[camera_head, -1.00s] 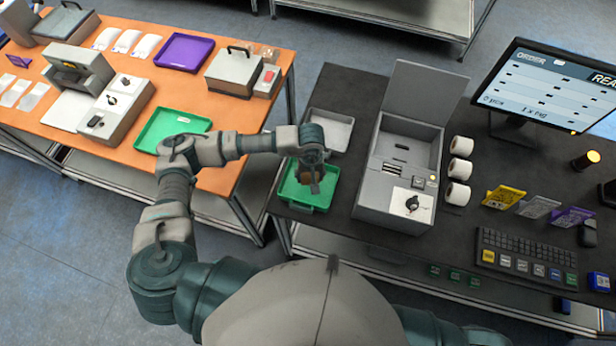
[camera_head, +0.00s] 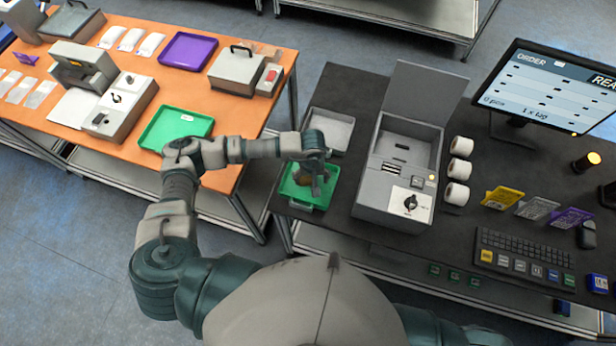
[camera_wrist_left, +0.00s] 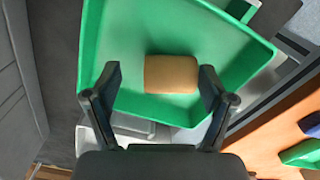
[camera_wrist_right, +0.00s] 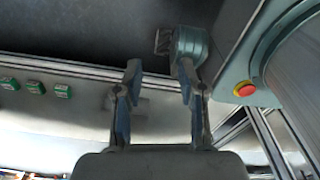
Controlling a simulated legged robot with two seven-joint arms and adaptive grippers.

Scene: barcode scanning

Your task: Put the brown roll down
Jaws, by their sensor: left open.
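The brown roll (camera_wrist_left: 171,74) lies on its side in the green tray (camera_wrist_left: 225,40) in the left wrist view. In the head view the roll (camera_head: 303,176) shows partly under my left gripper (camera_head: 314,182), inside the green tray (camera_head: 297,199) on the dark table. My left gripper (camera_wrist_left: 160,95) is open, with one finger on each side of the roll. The right finger is very near the roll's end; I cannot tell if they touch. My right gripper (camera_wrist_right: 158,80) is open and empty in the right wrist view, by the table edge; it is not visible in the head view.
A grey tray (camera_head: 331,133) stands behind the green tray. A grey machine (camera_head: 391,200) with a raised lid stands to its right, then several white rolls (camera_head: 459,169). The orange table (camera_head: 232,150) is to the left, across a gap.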

